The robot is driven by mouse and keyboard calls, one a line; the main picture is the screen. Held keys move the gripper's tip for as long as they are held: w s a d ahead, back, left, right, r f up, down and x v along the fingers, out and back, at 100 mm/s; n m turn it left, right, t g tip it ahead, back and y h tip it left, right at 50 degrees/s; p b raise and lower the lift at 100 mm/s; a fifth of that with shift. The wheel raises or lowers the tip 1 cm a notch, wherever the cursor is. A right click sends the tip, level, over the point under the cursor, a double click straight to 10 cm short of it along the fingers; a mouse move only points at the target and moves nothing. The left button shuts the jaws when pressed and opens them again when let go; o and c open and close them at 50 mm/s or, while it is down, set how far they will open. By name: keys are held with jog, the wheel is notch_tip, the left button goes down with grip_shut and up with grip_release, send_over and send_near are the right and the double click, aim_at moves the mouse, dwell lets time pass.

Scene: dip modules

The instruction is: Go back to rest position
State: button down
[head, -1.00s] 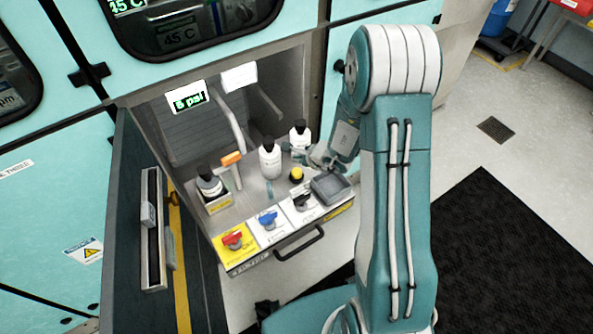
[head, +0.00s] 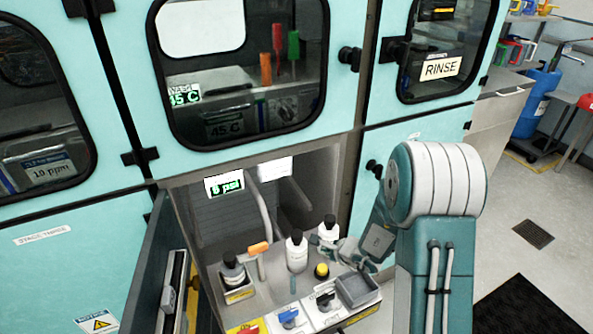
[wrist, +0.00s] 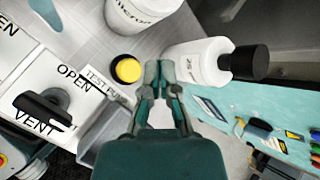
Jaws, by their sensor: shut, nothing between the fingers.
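My gripper (wrist: 164,70) is shut and empty in the wrist view, its fingertips together above the steel shelf, between a yellow button (wrist: 127,69) and a white bottle with a black cap (wrist: 204,62). My teal and white arm stands at the right of the head view and hides part of the cabinet front.
Another white bottle (head: 296,252) and a bottle in a holder (head: 233,272) stand on the shelf, with an orange-topped handle (head: 258,248) between them. Valve knobs line the front edge. An open dark door (head: 150,270) stands at left.

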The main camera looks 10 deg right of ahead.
jog(key=s+a+r+n+g+y, duration=0.1)
jog(key=s+a+r+n, duration=0.25)
jog(key=r, duration=0.25)
jog(key=s+a+r+n+y, duration=0.1)
jog(key=s+a+r+n, duration=0.1)
jog(key=r+n, duration=0.35)
jog(key=s+a+r+n+g+y, duration=0.1)
jog(key=s+a+r+n, duration=0.15)
jog(key=r, duration=0.45)
jog(key=s+d+r+n+h, duration=0.3)
jog(key=s+r+n, duration=0.1)
jog(key=s, duration=0.5)
jog(key=s+d+r+n+h, duration=0.4)
jog(key=s+r+n, duration=0.1)
jog(key=s, duration=0.5)
jog(key=shift+s+d+r+h, duration=0.15)
jog(key=shift+d+r+h, duration=0.15)
jog(key=shift+r, duration=0.1)
jog(key=shift+n, duration=0.25)
dwell(2.1)
